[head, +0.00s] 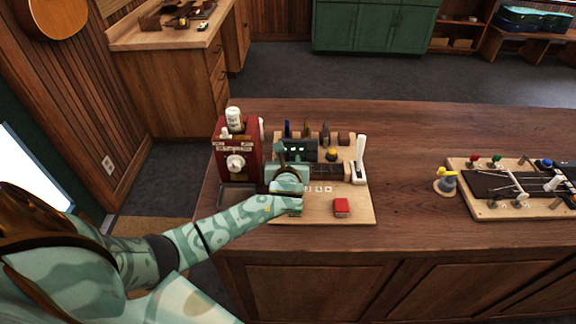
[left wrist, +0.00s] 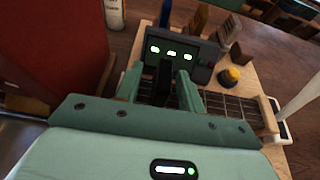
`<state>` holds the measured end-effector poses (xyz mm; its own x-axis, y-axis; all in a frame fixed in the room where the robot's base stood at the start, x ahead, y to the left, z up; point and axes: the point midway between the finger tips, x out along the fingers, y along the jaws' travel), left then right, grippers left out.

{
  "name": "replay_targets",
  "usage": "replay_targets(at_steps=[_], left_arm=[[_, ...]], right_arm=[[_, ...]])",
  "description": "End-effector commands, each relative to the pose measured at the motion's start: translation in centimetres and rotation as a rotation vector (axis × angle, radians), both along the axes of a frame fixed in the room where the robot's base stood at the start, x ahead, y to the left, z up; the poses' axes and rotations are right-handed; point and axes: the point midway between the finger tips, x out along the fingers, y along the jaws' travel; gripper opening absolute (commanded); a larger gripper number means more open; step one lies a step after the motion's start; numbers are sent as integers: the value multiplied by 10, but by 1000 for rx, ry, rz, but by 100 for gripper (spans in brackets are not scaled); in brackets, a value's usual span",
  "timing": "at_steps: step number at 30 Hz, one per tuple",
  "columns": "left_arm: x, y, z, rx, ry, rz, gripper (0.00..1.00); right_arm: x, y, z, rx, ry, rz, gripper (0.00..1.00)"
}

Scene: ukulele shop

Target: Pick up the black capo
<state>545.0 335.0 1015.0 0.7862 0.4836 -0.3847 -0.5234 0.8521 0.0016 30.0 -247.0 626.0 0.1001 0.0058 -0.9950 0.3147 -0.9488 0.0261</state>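The black capo (left wrist: 165,82) stands upright in the left wrist view, in front of a dark box with green lights and near the fretted neck piece. My left gripper (left wrist: 159,78) is open, with one teal finger on each side of the capo. A gap shows on the left side; on the right the finger is close, and I cannot tell if it touches. In the head view my left gripper (head: 283,166) reaches over the wooden board (head: 320,210), and I cannot make out the capo there. My right gripper is not in view.
The dark box (head: 299,150) stands behind the fretted neck (head: 328,170). A red machine (head: 228,150) with a white bottle (head: 234,119) is at the left.

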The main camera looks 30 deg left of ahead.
Motion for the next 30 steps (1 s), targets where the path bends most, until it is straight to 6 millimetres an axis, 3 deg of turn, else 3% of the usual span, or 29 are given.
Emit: replay_targets(at_steps=[5,9,22,28,30], left_arm=[[0,0,1,0,0,-1,36],[0,0,1,0,0,-1,0],[0,0,7,-1,-2,-1,0],[0,-1,36,-1,-5,-2,0],[-11,-4,48,-2,-3,-3,0]], right_arm=[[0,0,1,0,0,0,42],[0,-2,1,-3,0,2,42],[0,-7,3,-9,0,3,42],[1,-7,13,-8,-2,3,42],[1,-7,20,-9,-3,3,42]])
